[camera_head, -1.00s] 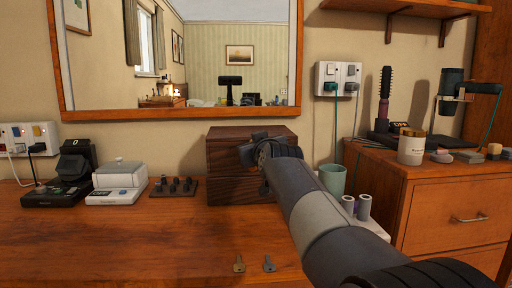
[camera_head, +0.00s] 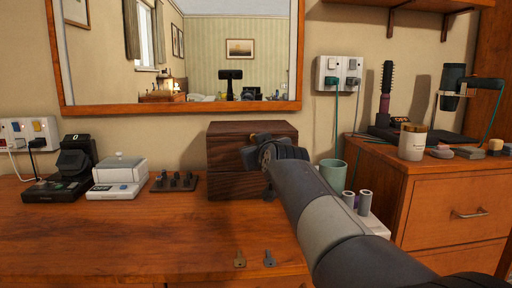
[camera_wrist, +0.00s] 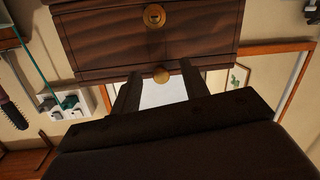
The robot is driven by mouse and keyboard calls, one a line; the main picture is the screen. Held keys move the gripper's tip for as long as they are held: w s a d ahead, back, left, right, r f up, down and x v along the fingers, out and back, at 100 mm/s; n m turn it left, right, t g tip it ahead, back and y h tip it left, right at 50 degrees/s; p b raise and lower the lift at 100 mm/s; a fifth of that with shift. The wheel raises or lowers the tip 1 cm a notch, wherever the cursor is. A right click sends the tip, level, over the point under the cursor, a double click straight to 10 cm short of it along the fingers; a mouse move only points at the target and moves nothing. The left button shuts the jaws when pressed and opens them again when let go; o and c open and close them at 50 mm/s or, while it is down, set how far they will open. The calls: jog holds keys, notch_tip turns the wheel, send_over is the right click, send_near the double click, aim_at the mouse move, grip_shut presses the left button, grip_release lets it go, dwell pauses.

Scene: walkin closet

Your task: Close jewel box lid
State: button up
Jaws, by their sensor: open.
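The jewel box (camera_head: 222,183) is a dark brown wooden box on the dresser below the mirror. It also shows in the wrist view (camera_wrist: 105,45), upside down, with a brass keyhole plate (camera_wrist: 154,15) and a round brass knob (camera_wrist: 161,75) at its edge. In the head view the top (camera_head: 252,128) looks level; I cannot tell whether the lid is fully down. My gripper (camera_wrist: 160,88) is open in front of the box, its two fingers on either side of the knob in the picture. In the head view my gripper (camera_head: 250,155) hides part of the box front.
Two small keys (camera_head: 254,259) lie near the dresser's front edge. A green cup (camera_head: 333,174) stands right of the box, a dark pegged tray (camera_head: 174,182) left of it. The mirror (camera_head: 180,112) is behind. Bare dresser top lies front left.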

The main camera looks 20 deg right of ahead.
jog(key=s+r, duration=0.1)
jog(key=s, duration=0.7)
jog(key=shift+a+p, duration=0.25)
jog(key=shift+p, duration=0.2)
jog(key=shift+w, duration=0.1)
jog(key=b, duration=0.1)
send_near(251, 130)
jog(key=w+f, duration=0.1)
jog(key=f, duration=0.1)
jog(key=w+f, duration=0.2)
jog(key=shift+w, duration=0.15)
jog(key=shift+f, duration=0.1)
